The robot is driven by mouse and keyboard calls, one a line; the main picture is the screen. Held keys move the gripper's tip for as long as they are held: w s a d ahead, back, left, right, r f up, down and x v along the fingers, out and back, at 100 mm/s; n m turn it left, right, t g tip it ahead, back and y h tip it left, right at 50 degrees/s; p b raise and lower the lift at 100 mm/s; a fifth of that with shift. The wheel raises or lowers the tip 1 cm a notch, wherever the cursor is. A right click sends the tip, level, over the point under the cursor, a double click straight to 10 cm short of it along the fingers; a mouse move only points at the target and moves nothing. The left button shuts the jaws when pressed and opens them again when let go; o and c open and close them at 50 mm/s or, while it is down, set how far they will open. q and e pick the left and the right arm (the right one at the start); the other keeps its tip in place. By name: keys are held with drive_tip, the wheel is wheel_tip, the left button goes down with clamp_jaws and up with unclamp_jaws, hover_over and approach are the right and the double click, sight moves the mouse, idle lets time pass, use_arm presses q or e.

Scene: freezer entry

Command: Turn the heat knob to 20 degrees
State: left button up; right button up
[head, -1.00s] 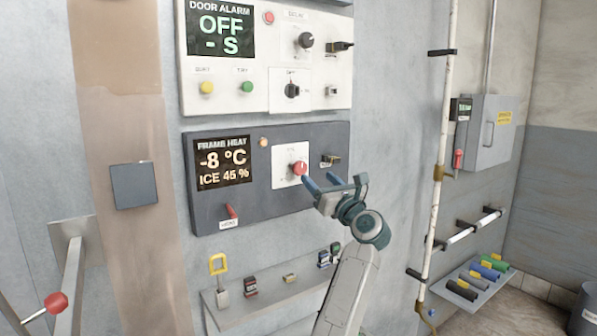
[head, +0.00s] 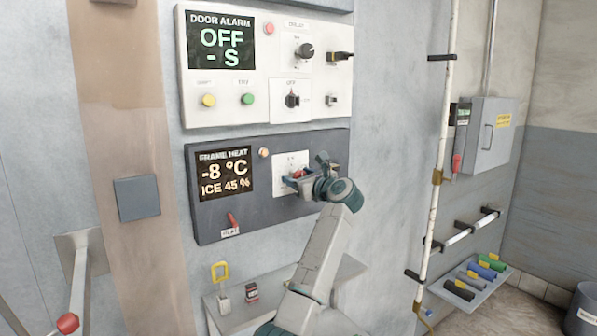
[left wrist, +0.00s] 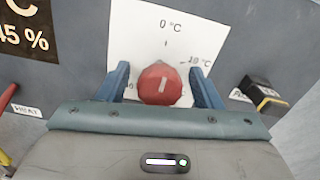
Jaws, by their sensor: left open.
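The red heat knob (left wrist: 160,84) sits on a white dial plate (left wrist: 165,35) on the grey frame heat panel (head: 205,215). A pale mark shows on the knob's face. The dial reads 0 °C above the knob and what looks like 10 °C at its right; lower labels are partly hidden. My left gripper (left wrist: 160,86) is open, with one blue finger on each side of the knob; I cannot tell whether they touch it. In the head view my left gripper (head: 298,178) covers most of the knob. The frame heat display (head: 224,173) reads -8 °C and ICE 45 %. My right gripper is out of view.
A red lever (head: 232,220) is at the panel's lower left. A black-and-yellow switch (left wrist: 262,96) is close right of the gripper. The white door alarm panel (head: 225,110) is above, and a small shelf (head: 212,303) is below. A pipe stands at right.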

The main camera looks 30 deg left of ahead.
use_arm(q)
drive_tip(key=shift+w+a, duration=0.15)
drive_tip(key=shift+a, duration=0.1)
drive_tip(key=c, duration=1)
drive_tip(key=shift+m, duration=0.3)
